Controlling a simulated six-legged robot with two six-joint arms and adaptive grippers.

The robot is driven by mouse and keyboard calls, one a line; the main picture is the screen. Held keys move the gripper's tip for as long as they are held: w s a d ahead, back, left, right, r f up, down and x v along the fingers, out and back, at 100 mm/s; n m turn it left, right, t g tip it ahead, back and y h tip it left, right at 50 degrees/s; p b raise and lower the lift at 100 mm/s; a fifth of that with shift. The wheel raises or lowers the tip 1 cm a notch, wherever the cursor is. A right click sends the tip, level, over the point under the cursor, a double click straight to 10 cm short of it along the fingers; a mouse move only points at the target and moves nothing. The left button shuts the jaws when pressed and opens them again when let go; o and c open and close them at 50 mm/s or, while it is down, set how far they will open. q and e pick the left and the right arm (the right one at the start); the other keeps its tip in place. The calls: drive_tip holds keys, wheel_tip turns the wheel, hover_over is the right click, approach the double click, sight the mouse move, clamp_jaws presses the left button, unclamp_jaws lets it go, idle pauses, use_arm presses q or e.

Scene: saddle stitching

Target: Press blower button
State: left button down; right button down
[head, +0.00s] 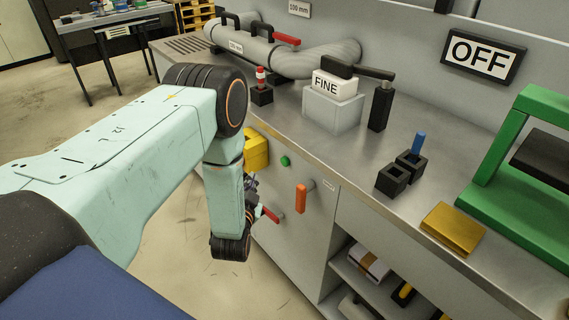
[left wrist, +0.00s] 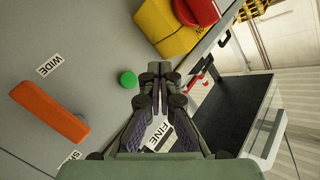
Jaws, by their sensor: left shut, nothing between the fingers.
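The green round button (head: 285,161) sits on the grey cabinet front, just below the bench edge. In the left wrist view the green button (left wrist: 128,79) is a little left of the fingertips, with a visible gap in the picture. My left gripper (left wrist: 158,70) is shut and empty, pointing toward the cabinet front. In the head view my left gripper (head: 251,184) is partly hidden behind its own wrist, below and left of the button. A wall sign (head: 482,57) reads OFF. My right gripper is not in view.
A yellow box (head: 257,150) with a red knob (left wrist: 198,11) is left of the button. An orange handle (head: 301,198) sticks out below right. A red lever (head: 270,214) is close to my left gripper. The floor left of the cabinet is free.

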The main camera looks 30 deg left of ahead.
sight(285, 162)
use_arm(q)
drive_tip(key=w+d+b, duration=0.3)
drive_tip(key=w, duration=0.4)
drive_tip(key=shift+w+f+b, duration=0.1)
drive_tip(key=shift+w+b, duration=0.05)
drive_tip(key=shift+b, duration=0.15)
idle(1.2)
drive_tip(key=shift+w+d, duration=0.15)
drive_tip(key=shift+w, duration=0.2)
drive_tip(key=shift+w+d+b, duration=0.2)
drive_tip(key=shift+w+b, duration=0.15)
drive_tip(key=shift+w, duration=0.15)
idle(1.1)
drive_tip(key=shift+s, duration=0.15)
drive_tip(key=shift+s+a+p, duration=0.35)
drive_tip(key=shift+s+p, duration=0.15)
drive_tip(key=shift+s, duration=0.3)
